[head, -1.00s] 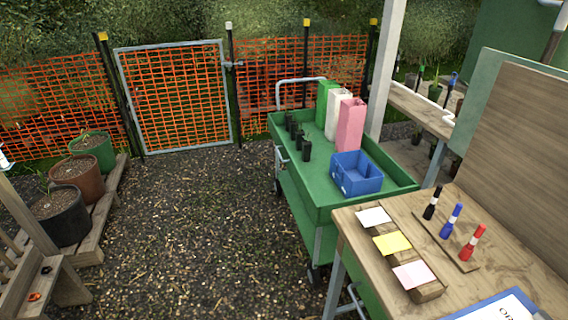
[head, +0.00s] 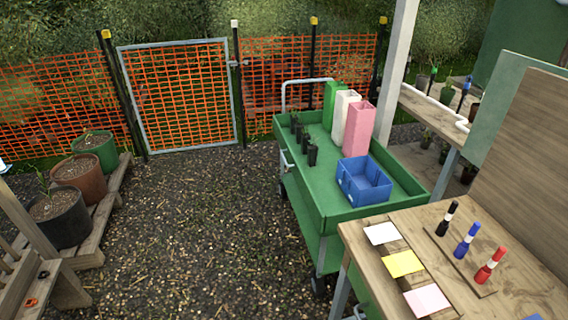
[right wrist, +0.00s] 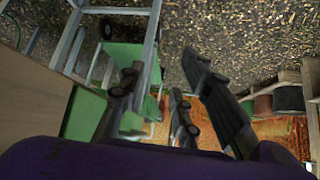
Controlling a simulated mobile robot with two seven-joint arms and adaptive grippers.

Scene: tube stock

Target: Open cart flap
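The green cart (head: 310,190) stands right of centre in the head view, its long side facing the gravel path. I cannot tell which panel is the flap, and the cart looks closed on the sides I see. In the right wrist view, my right gripper (right wrist: 163,80) is open and empty, its dark fingers spread apart. Green panels and a grey frame, which seem to be the cart (right wrist: 125,60), lie beyond its fingers. Neither gripper shows in the head view.
The cart carries green, white and pink boxes, dark pots and a blue crate (head: 363,182). A wooden bench (head: 405,235) with markers and cards adjoins its near end. Potted plants stand on a wooden rack (head: 100,205) at left. The gravel path (head: 200,230) between is free.

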